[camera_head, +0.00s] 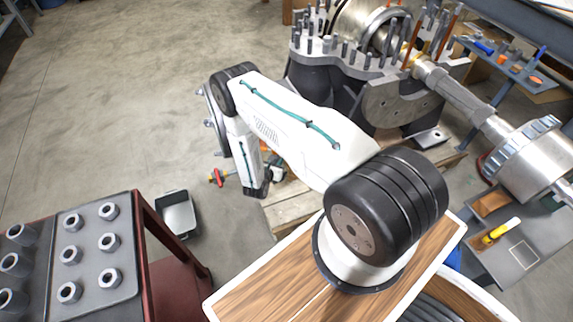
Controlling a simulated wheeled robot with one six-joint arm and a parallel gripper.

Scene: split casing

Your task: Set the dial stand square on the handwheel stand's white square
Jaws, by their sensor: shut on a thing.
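A thin white square outline (523,256) is marked on a grey bench top (508,270) at the right. No handwheel can be made out clearly beside it. My white arm reaches up and left over the scene, then its forearm bends down to a dark end at centre left. My gripper's fingers are hidden behind that end, so their hold does not show. I cannot make out the dial stand for certain.
A large casing with upright studs (345,48) and a shaft (455,95) fill the upper right. A yellow-handled tool (502,230) lies beside the white square. A table with several nuts (108,241) stands lower left, near a grey bin (177,213). Floor is open upper left.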

